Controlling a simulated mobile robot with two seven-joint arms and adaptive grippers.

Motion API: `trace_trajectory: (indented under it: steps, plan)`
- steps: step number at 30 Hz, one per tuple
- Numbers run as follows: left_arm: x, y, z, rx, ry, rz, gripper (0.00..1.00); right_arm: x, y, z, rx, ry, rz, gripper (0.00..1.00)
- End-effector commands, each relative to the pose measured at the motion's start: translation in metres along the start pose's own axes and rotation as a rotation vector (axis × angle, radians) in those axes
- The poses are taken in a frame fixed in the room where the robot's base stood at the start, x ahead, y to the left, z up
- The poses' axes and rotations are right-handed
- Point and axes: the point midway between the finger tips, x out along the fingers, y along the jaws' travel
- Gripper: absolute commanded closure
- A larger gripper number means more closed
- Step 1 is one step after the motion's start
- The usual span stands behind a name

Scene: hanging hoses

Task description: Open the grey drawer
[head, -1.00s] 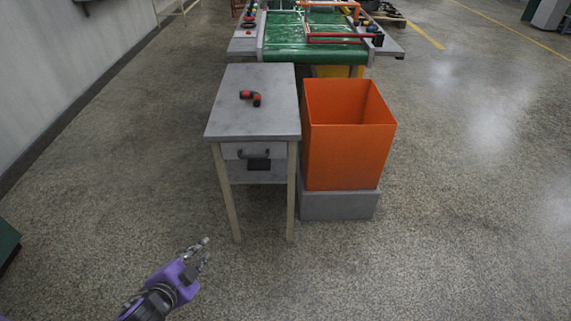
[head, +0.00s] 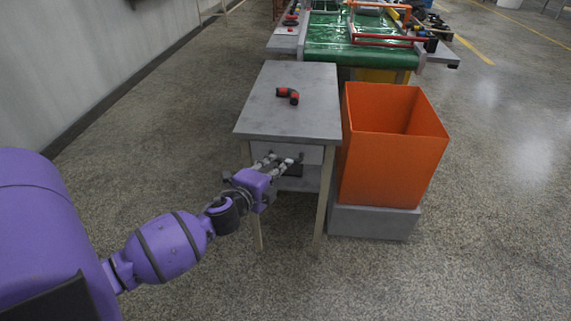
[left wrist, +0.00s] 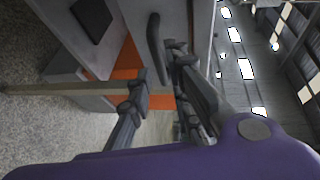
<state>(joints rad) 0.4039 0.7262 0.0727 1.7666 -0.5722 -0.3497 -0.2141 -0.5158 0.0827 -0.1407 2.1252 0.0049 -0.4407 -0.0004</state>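The grey drawer (head: 312,154) is in the upper front of the small grey table (head: 300,105) and looks shut. Its dark curved handle (left wrist: 154,38) shows in the left wrist view and is mostly hidden by my gripper in the head view. My left gripper (head: 279,162) is in front of the drawer with its fingers pointing at it. In the left wrist view the gripper (left wrist: 157,72) is open and empty, and the handle lies just ahead, between the fingers in the picture. I cannot tell whether they touch it. My right gripper is in neither view.
A red and black pipe elbow (head: 288,95) lies on the tabletop. An orange bin (head: 390,165) on a grey block (head: 372,222) stands close to the table's right. A green conveyor (head: 350,52) is behind. Open floor lies in front and to the left.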

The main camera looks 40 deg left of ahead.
Motion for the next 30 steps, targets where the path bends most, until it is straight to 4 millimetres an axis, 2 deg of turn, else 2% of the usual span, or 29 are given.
trace_trajectory:
  steps: [3, 9, 17, 21, 30]
  plan:
    - [0.019, 0.001, 0.0, 0.001, -0.001, 0.0, 0.82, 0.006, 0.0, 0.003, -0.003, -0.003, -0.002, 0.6]
    - [0.034, 0.001, 0.0, 0.0, 0.0, 0.001, 0.82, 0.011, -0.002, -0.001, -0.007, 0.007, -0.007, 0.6]
    - [0.035, 0.0, 0.0, -0.001, -0.001, 0.001, 0.82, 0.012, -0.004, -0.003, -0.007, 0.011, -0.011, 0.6]
    - [0.035, 0.0, 0.0, -0.001, -0.001, 0.001, 0.99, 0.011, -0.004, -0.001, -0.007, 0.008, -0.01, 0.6]
    - [0.035, 0.001, 0.0, 0.0, -0.001, 0.002, 1.0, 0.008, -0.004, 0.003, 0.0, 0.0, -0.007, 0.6]
